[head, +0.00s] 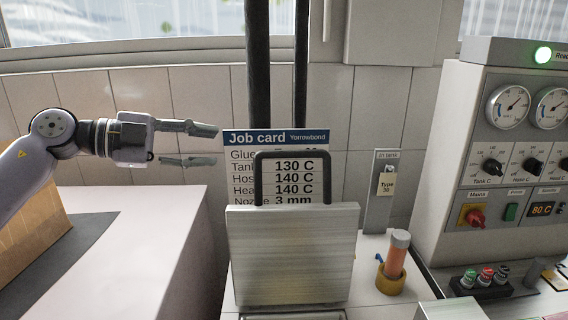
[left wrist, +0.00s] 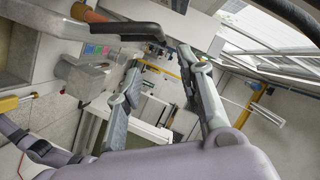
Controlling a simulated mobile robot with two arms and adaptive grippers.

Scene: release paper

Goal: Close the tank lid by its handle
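The tank lid (head: 292,255) is a brushed metal panel that stands raised, its flat face toward me in the head view. Its black arched handle (head: 292,154) rises from the lid's top edge, in front of the job card. My left gripper (head: 207,146) is open and empty, to the left of the handle at about its height, fingers pointing right with a clear gap. In the left wrist view the two spread fingers (left wrist: 160,58) have nothing between them. A dark bar (left wrist: 122,31) shows at upper left there; I cannot tell if it is the handle. The tank's opening is mostly hidden. My right gripper is not visible.
The job card (head: 240,137) stands behind the handle, with black vertical pipes (head: 258,70) behind it. A glue stick in a yellow holder (head: 390,279) and the control cabinet (head: 455,150) are to the right. A pale worktop (head: 140,235) lies below my left gripper.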

